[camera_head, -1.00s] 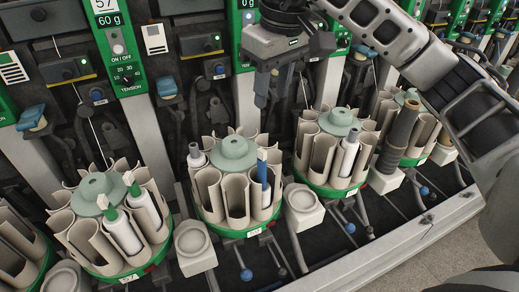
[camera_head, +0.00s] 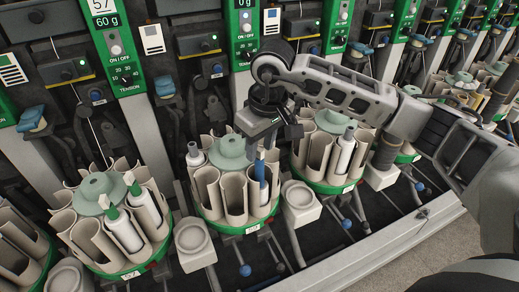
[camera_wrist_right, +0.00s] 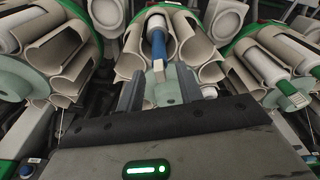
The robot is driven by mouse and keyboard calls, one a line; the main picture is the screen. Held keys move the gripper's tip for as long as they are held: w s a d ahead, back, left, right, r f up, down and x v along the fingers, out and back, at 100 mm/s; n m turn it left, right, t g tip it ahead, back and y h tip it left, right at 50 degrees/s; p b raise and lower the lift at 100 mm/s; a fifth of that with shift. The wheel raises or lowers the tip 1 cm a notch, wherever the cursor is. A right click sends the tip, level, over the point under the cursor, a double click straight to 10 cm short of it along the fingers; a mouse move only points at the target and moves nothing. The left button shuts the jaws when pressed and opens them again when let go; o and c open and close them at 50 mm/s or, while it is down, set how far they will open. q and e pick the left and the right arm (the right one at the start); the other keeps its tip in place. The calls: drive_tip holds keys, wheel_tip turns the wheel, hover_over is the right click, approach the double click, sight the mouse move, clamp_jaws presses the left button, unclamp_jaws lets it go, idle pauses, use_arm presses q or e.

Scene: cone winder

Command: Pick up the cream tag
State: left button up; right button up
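The cream tag (camera_head: 260,153) sits at the top of a blue tube (camera_head: 260,171) in the middle carousel (camera_head: 229,229). It is partly hidden under my right gripper (camera_head: 264,143), which points down from above at the tag. In the right wrist view the fingers (camera_wrist_right: 160,88) are apart, with the small pale tag (camera_wrist_right: 158,66) and the blue tube (camera_wrist_right: 157,48) showing between and just beyond them. I cannot tell whether a finger touches the tag. My left gripper is not in view.
A carousel (camera_head: 125,273) with white bobbins and green-and-cream tags stands at left. Another carousel (camera_head: 325,187) with a white bobbin stands close at right. White round-topped blocks (camera_head: 195,246) sit between carousels. Green machine columns (camera_head: 117,50) rise behind.

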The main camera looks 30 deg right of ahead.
sight(259, 149)
drive_tip(key=shift+f, duration=0.1)
drive_tip(key=c, duration=0.8)
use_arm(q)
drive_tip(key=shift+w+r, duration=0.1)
